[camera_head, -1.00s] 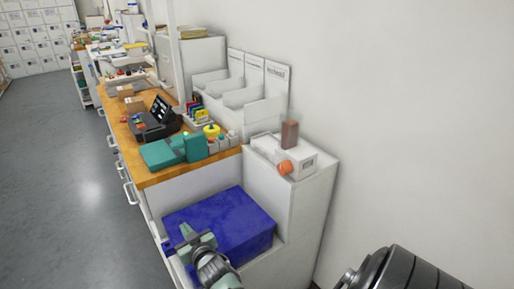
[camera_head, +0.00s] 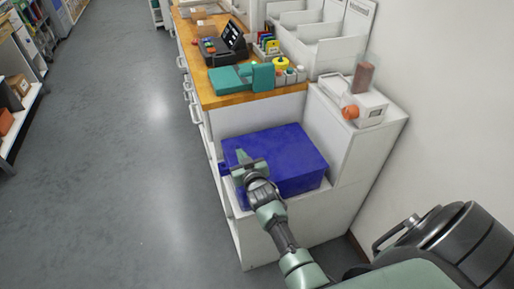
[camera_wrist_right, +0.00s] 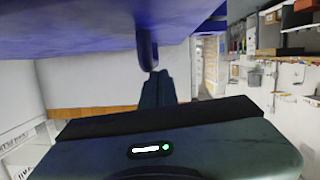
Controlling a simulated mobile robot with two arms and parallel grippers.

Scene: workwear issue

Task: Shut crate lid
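The blue crate (camera_head: 292,182) sits on a low white ledge at the end of the wooden counter. Its flat blue top (camera_head: 280,150) looks level, and I cannot see any gap at the lid. My right gripper (camera_head: 240,156) is over the top's left front part, its fingers seemingly together. In the right wrist view, the blue surface (camera_wrist_right: 75,25) fills the upper edge, and a small blue tab (camera_wrist_right: 147,48) from it meets or nearly meets my fingertips (camera_wrist_right: 156,72). I cannot tell whether they touch. My left gripper is not in view.
A white cabinet (camera_head: 350,150) right of the crate holds a white box (camera_head: 368,108) with an orange item. The wooden counter (camera_head: 215,100) behind carries a teal device (camera_head: 242,77) and small bottles. The grey floor (camera_head: 120,160) to the left is clear.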

